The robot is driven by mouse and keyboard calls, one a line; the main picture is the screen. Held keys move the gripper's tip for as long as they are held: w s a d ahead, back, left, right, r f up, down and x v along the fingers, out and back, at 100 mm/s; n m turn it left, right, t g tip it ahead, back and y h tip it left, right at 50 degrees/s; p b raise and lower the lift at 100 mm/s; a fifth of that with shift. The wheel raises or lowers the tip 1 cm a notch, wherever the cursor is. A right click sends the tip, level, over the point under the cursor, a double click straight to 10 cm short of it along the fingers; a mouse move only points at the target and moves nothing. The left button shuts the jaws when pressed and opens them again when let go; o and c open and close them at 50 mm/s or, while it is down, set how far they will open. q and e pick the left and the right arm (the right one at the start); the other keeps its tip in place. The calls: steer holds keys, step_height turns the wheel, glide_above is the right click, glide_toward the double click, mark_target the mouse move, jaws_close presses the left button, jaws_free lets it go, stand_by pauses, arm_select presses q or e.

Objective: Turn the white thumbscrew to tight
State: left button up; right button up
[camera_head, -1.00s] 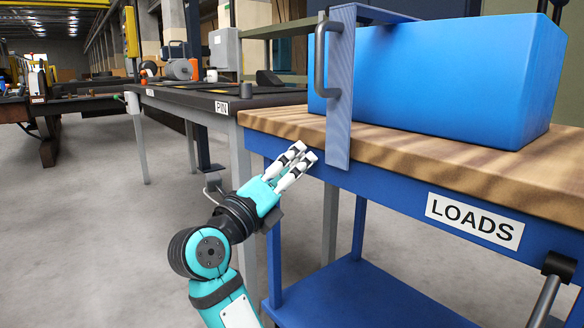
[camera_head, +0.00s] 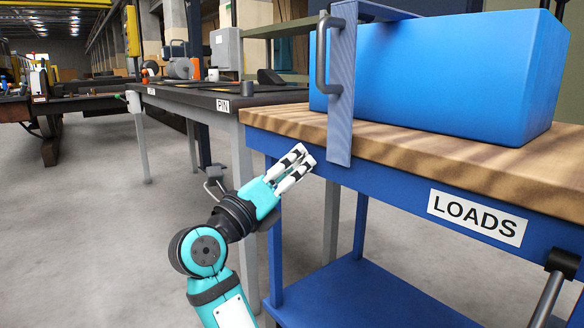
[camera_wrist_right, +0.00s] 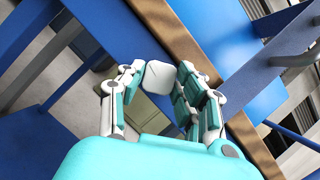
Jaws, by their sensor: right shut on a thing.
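My right gripper (camera_head: 302,159) is in front of the blue cart's edge, just left of the blue upright strap. In the right wrist view, my right gripper (camera_wrist_right: 165,95) has its fingers closed around the white thumbscrew (camera_wrist_right: 160,77), a rounded white square knob at the fingertips. The knob's far side and its shaft are hidden. In the head view I cannot clearly tell the thumbscrew apart from the pale fingertips. My left gripper is not in view.
The blue cart labelled LOADS (camera_head: 476,218) has a wooden top (camera_head: 430,150) bearing a large blue block (camera_head: 440,75). A blue strap (camera_head: 341,100) with a dark handle (camera_head: 321,55) stands at its left end. A dark table labelled PIN (camera_head: 180,98) stands behind. Grey floor is free at left.

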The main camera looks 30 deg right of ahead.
steer(key=m+g, duration=0.1)
steer(key=m, duration=0.1)
steer(key=m+g+h+b, duration=0.1)
steer(key=m, duration=0.2)
steer(key=shift+w+f, duration=0.1)
steer(key=shift+f, duration=0.05)
steer(key=m+g+b, duration=0.1)
steer(key=m+g, duration=0.2)
steer(key=m, duration=0.2)
steer(key=shift+m+h+b, duration=0.3)
steer(key=shift+b, duration=0.05)
steer(key=m+g, duration=0.2)
steer(key=m, duration=0.2)
steer(key=shift+w+b, duration=0.1)
steer(key=shift+b, duration=0.3)
steer(key=m+g+y, duration=0.1)
steer(key=m+y, duration=0.1)
steer(key=m, duration=0.4)
steer(key=m+g+y+p, duration=0.1)
steer(key=m+g+y, duration=0.1)
steer(key=m, duration=0.5)
steer(key=r+m+g+y+p, duration=0.1)
steer(key=m+y, duration=0.1)
steer(key=m, duration=0.5)
steer(key=shift+w, duration=0.15)
steer(key=shift+m+t+y+p, duration=0.35)
steer(key=shift+m+y, duration=0.25)
steer(key=shift+m, duration=1.1)
